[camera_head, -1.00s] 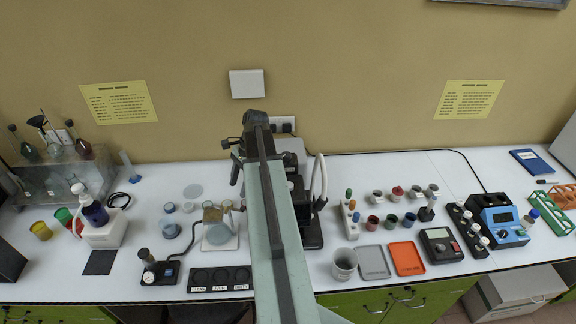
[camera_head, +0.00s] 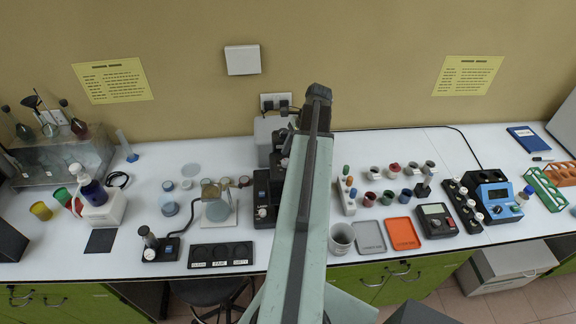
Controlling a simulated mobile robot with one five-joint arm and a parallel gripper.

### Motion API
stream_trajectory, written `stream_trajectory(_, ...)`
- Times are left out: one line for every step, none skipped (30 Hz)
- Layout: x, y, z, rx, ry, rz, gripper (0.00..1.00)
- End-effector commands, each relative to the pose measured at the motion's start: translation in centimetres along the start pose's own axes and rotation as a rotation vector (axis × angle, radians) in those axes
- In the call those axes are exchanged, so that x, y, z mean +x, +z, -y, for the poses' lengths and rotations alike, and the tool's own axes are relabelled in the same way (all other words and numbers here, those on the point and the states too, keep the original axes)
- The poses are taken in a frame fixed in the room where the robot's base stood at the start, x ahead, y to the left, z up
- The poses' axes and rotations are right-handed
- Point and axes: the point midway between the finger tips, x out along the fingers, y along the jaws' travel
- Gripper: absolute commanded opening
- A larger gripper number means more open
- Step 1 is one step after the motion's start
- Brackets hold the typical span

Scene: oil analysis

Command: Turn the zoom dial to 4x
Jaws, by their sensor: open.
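The dark microscope (camera_head: 264,190) stands on the bench near the middle, and my arm hides its right part. I cannot make out the zoom dial or its markings. My arm runs up the middle of the picture, and its far end is above the back of the bench, right of the microscope's visible part.
Jars and a black sample tray (camera_head: 221,255) stand left of the microscope. A wall socket (camera_head: 275,101) is behind.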

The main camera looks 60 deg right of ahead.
Motion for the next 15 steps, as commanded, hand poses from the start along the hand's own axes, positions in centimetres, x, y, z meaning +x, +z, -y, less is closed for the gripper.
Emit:
stream_trajectory(1.5, -0.26, -0.05, -0.001, 0.0, 0.0, 0.53)
stream_trajectory(1.75, -0.23, -0.04, -0.001, 0.0, 0.0, 0.53)
stream_trajectory(1.94, -0.18, -0.03, 0.0, 0.0, 0.0, 0.53)
stream_trajectory(2.0, -0.14, -0.03, 0.0, 0.0, 0.0, 0.53)
stream_trajectory(2.0, -0.11, -0.02, 0.001, 0.0, 0.0, 0.53)
stream_trajectory(1.91, -0.13, 0.0, 0.002, -0.001, 0.0, 0.53)
stream_trajectory(1.83, -0.12, 0.01, 0.002, -0.001, 0.0, 0.53)
stream_trajectory(1.77, -0.1, 0.01, 0.002, -0.001, 0.0, 0.53)
stream_trajectory(1.73, -0.09, 0.02, 0.002, -0.001, 0.0, 0.53)
stream_trajectory(1.72, -0.09, 0.02, 0.002, -0.001, 0.0, 0.53)
stream_trajectory(1.72, -0.09, 0.02, 0.002, -0.001, 0.0, 0.53)
stream_trajectory(1.72, -0.09, 0.02, 0.002, -0.001, 0.0, 0.42)
stream_trajectory(1.72, -0.09, 0.02, 0.002, -0.001, 0.0, 0.34)
stream_trajectory(1.71, -0.09, 0.02, 0.002, -0.001, 0.0, 0.25)
stream_trajectory(1.71, -0.09, 0.02, 0.002, -0.001, 0.0, 0.14)
